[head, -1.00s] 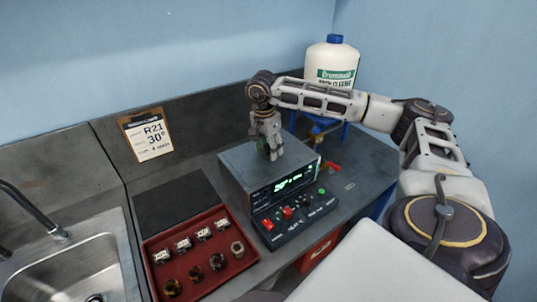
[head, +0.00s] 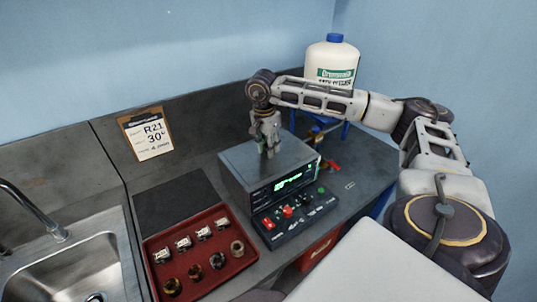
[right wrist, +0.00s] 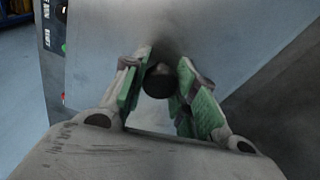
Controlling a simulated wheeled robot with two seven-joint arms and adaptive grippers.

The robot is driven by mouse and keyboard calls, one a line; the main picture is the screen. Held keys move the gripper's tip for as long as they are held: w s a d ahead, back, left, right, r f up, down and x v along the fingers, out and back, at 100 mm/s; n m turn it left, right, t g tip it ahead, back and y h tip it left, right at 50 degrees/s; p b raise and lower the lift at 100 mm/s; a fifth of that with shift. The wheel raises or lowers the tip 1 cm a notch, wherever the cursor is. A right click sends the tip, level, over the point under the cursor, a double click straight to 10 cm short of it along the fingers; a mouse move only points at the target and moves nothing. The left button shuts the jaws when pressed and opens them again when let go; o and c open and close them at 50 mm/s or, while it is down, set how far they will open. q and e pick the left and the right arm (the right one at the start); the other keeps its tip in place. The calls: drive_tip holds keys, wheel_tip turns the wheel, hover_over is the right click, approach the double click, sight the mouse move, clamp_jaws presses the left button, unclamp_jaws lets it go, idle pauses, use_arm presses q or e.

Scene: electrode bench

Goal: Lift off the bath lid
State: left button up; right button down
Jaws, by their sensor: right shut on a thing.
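The bath is a grey box (head: 232,172) with a lit green display on its front, standing on the dark bench. Its flat grey lid (head: 293,152) lies on top, and I see no gap under it. A round black knob (right wrist: 159,81) stands on the lid in the right wrist view. My right gripper (head: 270,152) points down over the middle of the lid. In the right wrist view its green-padded fingers (right wrist: 160,88) are on either side of the knob, shut on it. My left gripper is not in view.
A black control panel (head: 296,218) with red knobs sits before the bath. A red tray (head: 202,255) with several small parts stands left of it, near the sink (head: 70,268). A white jug (head: 331,62) stands behind. A dark mat (head: 172,203) is bare.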

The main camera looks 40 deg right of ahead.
drive_tip(key=shift+r+b, duration=0.65)
drive_tip(key=shift+r, duration=4.4)
drive_tip(key=shift+r, duration=0.1)
drive_tip(key=shift+r+p, duration=1.35)
drive_tip(key=shift+r, duration=0.1)
drive_tip(key=shift+r, duration=0.2)
